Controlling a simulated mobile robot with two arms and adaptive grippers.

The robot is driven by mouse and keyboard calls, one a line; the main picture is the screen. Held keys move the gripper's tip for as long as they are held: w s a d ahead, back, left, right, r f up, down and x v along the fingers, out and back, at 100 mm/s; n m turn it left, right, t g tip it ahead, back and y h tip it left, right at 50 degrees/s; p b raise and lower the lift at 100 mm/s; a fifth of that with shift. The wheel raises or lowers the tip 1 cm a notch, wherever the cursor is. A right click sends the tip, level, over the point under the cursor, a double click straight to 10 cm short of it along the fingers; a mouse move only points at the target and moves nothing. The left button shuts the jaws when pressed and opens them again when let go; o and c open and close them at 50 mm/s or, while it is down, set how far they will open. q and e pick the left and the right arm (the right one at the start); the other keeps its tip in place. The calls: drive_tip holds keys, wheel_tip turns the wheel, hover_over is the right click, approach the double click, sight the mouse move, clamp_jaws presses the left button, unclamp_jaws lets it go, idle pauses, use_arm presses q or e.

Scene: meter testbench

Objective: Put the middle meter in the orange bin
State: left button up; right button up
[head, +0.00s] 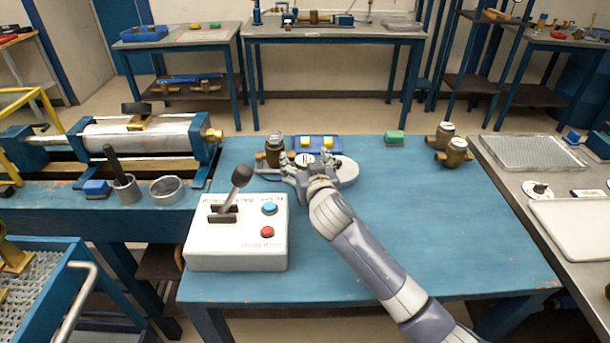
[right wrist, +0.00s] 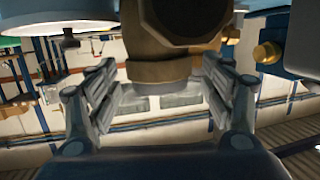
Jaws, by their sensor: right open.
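A brass meter (head: 274,152) with a grey cap stands at the back left of the blue table. Two more brass meters, a rear one (head: 445,132) and a front one (head: 456,153), stand close together at the back right. My right gripper (head: 302,166) is open just right of and in front of the left meter. In the right wrist view a brass meter body (right wrist: 168,45) fills the upper middle, with the open right gripper's fingers (right wrist: 157,92) on either side; contact cannot be told. No orange bin shows. My left gripper is out of view.
A blue tray with yellow parts (head: 317,137) and a round grey-white device (head: 347,171) lie beside the gripper. A white control box with a lever (head: 238,245) stands at the front left. The table's right half is mostly clear.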

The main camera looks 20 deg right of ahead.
drive_tip(key=shift+w, duration=0.25)
drive_tip(key=shift+c, duration=0.3)
clamp_jaws()
drive_tip(key=shift+r, duration=0.15)
